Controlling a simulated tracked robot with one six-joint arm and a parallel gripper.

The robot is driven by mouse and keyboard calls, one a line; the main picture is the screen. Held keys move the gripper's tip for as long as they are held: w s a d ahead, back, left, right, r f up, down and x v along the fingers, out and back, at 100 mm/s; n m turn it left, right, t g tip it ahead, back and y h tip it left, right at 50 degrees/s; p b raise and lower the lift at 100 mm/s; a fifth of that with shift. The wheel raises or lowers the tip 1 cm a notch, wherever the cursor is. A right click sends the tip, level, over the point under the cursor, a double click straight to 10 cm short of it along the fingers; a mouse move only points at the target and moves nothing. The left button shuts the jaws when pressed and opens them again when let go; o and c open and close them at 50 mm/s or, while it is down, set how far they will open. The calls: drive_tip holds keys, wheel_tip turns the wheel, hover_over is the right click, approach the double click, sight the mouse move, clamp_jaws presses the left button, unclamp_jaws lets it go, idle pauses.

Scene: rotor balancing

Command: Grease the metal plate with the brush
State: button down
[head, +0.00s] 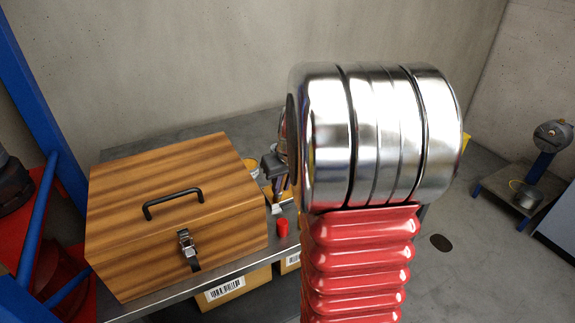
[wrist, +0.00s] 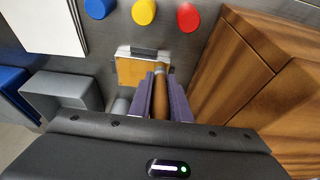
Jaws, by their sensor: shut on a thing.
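My gripper (wrist: 160,92) is shut on the brown wooden handle of the brush (wrist: 160,105) in the wrist view. A grey metal collar shows at the far end of the handle; the bristles cannot be made out. Just beyond the fingers lies a small square piece (wrist: 131,71), orange-tan with a pale metallic edge and a dark strip; it may be the metal plate, but I cannot tell surely. Whether the brush touches it is unclear. In the head view my gripper (head: 272,166) is partly hidden by my arm, above the bench beside the wooden box.
A wooden box (head: 180,210) with a black handle stands on the metal bench (head: 150,311), close to my gripper's right in the wrist view (wrist: 225,70). Blue (wrist: 98,8), yellow (wrist: 143,11) and red (wrist: 188,17) round pieces line the bench. A grey box (wrist: 62,92) stands left.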

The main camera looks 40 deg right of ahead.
drive_tip(key=shift+s+a+r, duration=0.1)
drive_tip(key=shift+s+r, duration=0.05)
drive_tip(key=shift+r, duration=0.05)
drive_tip(key=shift+w+r, duration=0.2)
drive_tip(key=shift+r, duration=0.6)
drive_tip(key=shift+s+r, duration=0.15)
drive_tip(key=shift+r, duration=2.8)
